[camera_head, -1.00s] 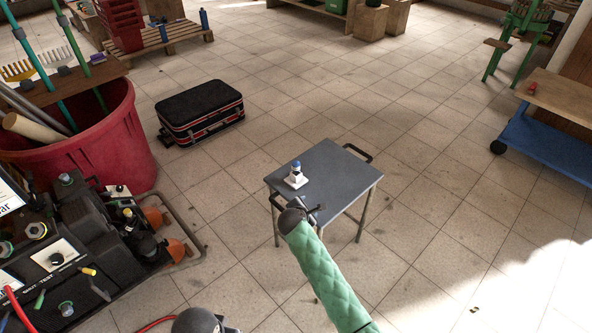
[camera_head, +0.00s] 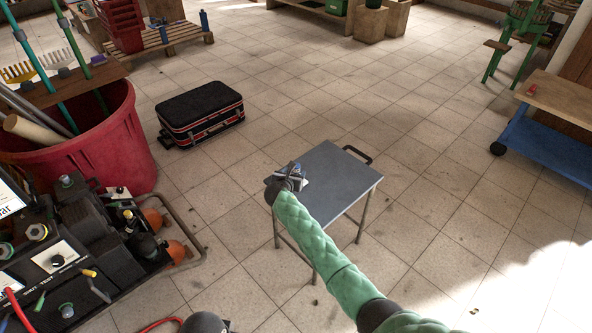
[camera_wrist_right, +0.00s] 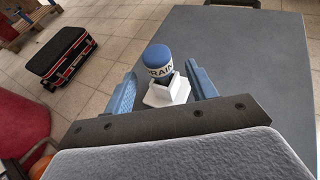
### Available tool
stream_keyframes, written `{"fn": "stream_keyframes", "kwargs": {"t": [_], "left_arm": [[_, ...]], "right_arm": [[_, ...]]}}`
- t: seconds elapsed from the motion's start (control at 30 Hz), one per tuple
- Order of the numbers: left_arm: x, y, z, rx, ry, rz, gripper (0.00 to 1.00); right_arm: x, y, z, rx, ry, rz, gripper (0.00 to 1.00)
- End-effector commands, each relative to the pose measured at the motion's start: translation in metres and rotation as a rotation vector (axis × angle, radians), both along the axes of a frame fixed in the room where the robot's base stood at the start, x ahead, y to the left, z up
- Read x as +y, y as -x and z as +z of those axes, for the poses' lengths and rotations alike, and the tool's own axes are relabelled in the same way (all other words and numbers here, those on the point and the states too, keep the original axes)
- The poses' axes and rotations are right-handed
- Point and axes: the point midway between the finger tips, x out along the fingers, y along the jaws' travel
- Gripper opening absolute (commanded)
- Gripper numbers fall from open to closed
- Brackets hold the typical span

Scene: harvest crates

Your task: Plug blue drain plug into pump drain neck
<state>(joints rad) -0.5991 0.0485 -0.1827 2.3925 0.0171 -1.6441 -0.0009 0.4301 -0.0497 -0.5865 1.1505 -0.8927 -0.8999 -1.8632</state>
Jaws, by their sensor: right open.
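The blue drain plug (camera_wrist_right: 158,60) stands upright in a small white holder (camera_wrist_right: 168,92) on the grey table (camera_head: 337,182). It has a blue top and a white band with dark lettering. My right gripper (camera_wrist_right: 162,88) is open, with one blue finger to the left of the plug and one to the right. In the head view my right gripper (camera_head: 290,172) covers most of the plug and holder. The pump (camera_head: 90,235) is the dark machine at the lower left. I cannot tell which of its fittings is the drain neck. My left gripper does not show.
A large red tub (camera_head: 95,150) with long-handled tools stands behind the pump. A black and red case (camera_head: 200,108) lies on the floor. A blue wheeled bench (camera_head: 550,140) is at the right.

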Motion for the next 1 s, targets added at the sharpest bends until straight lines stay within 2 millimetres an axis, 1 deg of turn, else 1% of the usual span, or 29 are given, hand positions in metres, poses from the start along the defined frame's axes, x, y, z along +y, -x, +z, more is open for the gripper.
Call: {"fn": "stream_keyframes", "kwargs": {"t": [0.03,0.13,0.3,0.6,0.63,0.77,0.8,0.87,0.9,1.0], "left_arm": [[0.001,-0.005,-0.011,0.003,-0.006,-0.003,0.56],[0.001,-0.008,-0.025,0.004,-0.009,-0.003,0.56],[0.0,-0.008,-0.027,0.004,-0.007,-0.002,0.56],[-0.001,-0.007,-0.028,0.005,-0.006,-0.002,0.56],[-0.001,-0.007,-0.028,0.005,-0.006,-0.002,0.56],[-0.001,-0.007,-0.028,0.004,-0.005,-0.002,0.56],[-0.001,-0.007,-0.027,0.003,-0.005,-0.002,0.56],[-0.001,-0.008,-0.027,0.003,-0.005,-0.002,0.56],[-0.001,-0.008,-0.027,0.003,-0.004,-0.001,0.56],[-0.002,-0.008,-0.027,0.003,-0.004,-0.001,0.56]], "right_arm": [[-0.002,-0.008,0.001,0.0,0.001,-0.002,0.57],[-0.005,-0.019,-0.003,-0.001,0.001,-0.002,0.57],[-0.009,-0.033,-0.01,0.0,-0.001,-0.001,0.57],[-0.01,-0.035,-0.012,0.0,-0.001,-0.002,0.57],[-0.01,-0.035,-0.012,0.0,-0.001,-0.002,0.55],[-0.011,-0.035,-0.012,0.0,-0.001,-0.002,0.29],[-0.011,-0.035,-0.012,0.0,-0.001,-0.002,0.21],[-0.011,-0.035,-0.012,0.0,-0.001,-0.002,0.09],[-0.011,-0.035,-0.012,0.0,-0.001,-0.002,0.08],[-0.011,-0.035,-0.012,0.0,-0.001,-0.002,0.08]]}}
